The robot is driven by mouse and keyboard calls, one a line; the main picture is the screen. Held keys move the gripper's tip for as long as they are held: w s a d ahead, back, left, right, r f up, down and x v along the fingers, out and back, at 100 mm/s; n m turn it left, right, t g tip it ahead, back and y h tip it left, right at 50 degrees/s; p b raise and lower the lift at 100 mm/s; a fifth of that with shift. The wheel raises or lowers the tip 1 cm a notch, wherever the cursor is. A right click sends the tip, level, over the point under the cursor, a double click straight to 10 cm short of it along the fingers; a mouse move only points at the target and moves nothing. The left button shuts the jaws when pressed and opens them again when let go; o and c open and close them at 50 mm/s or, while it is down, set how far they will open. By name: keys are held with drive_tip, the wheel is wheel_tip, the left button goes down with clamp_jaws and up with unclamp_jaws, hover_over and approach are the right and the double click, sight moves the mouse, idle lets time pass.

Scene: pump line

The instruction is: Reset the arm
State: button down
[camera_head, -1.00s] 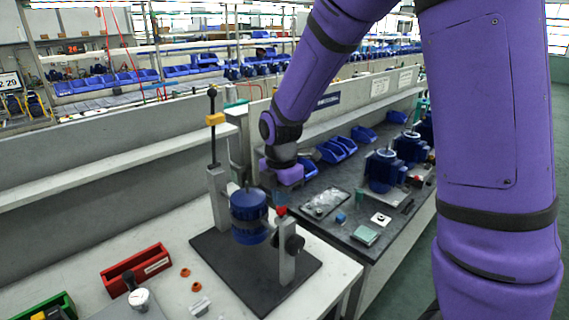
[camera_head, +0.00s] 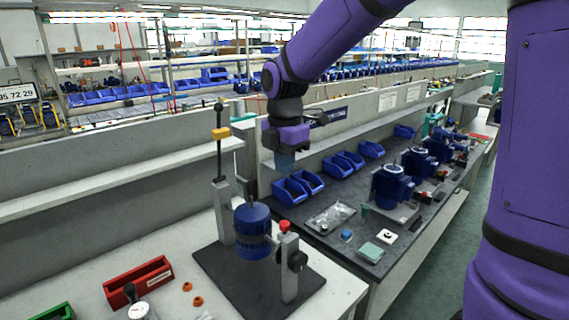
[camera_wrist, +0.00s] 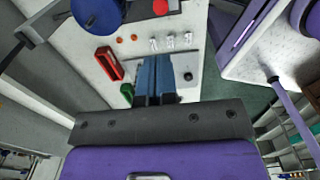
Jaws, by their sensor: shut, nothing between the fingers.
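My gripper (camera_head: 284,163) hangs from my purple arm, raised above the blue bins at the back of the dark bench. In the wrist view its two blue fingers (camera_wrist: 154,80) are together with nothing between them. Below and in front of it in the head view, a blue pump body (camera_head: 252,230) is held in a stand on a dark base plate (camera_head: 225,268). My gripper is apart from all of these.
A red bin (camera_head: 138,284) and a green bin (camera_head: 58,312) sit on the white bench, with orange rings (camera_head: 197,301) nearby. Blue bins (camera_head: 290,190), a clear tray (camera_head: 331,217) and blue motors (camera_head: 391,186) are on the dark bench. A grey partition runs behind.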

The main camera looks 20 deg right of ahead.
drive_tip(key=s+d+r+m+t, duration=0.1)
drive_tip(key=s+d+r+m, duration=0.1)
drive_tip(key=s+m, duration=0.5)
drive_tip(key=s+d+r+m+t, duration=0.2)
drive_tip(key=s+d+r+m, duration=0.1)
drive_tip(key=s+m, duration=0.5)
drive_tip(key=s+d+r+m+t, duration=0.2)
drive_tip(key=s+d+m, duration=0.2)
drive_tip(key=s+m, duration=0.3)
drive_tip(key=shift+s+r, duration=0.25)
drive_tip(key=shift+s, duration=0.45)
